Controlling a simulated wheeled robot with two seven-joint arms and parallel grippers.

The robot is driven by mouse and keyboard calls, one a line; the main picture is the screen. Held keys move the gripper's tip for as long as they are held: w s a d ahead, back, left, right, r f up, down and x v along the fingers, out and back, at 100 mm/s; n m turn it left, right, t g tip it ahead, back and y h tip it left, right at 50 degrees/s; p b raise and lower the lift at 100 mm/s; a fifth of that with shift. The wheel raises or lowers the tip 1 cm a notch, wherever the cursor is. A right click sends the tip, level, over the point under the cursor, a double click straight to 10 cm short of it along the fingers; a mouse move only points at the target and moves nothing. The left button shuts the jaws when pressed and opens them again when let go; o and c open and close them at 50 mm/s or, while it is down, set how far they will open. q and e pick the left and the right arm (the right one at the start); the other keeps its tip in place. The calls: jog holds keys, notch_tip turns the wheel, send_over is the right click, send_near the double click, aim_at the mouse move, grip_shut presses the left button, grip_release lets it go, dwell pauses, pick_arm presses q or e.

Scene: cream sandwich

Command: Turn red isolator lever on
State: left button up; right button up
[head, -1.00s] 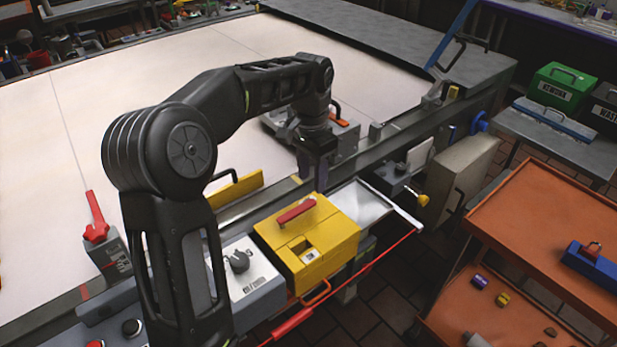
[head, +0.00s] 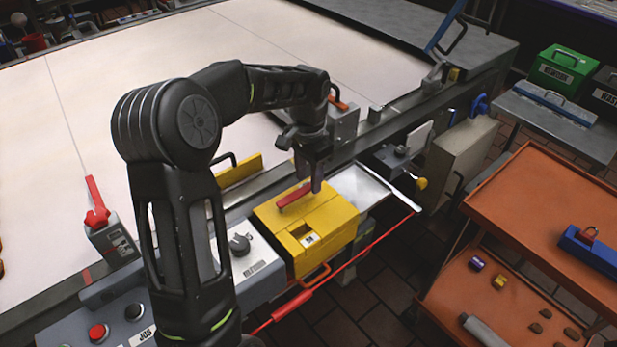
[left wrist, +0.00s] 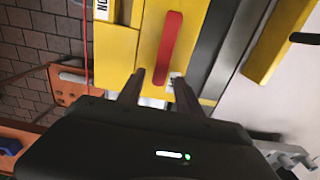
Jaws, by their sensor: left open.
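The red isolator lever (head: 295,195) lies along the top of the yellow box (head: 316,222), which stands on the near rail of the machine. In the left wrist view the red lever (left wrist: 168,48) points down the picture toward my jaws. My left gripper (head: 309,184) is open, its fingers pointing down by the far right end of the lever. In the left wrist view the two fingers (left wrist: 158,88) stand apart, with the lever's near end just beyond and between their tips. I cannot tell whether they touch it. My right gripper is not in view.
A grey box with a black knob (head: 240,244) stands left of the yellow box. A red bar (head: 290,306) runs along the front. Another red-handled lever (head: 96,202) is at far left. An orange cart (head: 545,205) stands at right, with dark floor between.

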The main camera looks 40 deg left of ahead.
pick_arm(q)
jog(key=shift+f, duration=0.6)
grip_shut()
jog(key=shift+r, duration=0.1)
dwell(1.0)
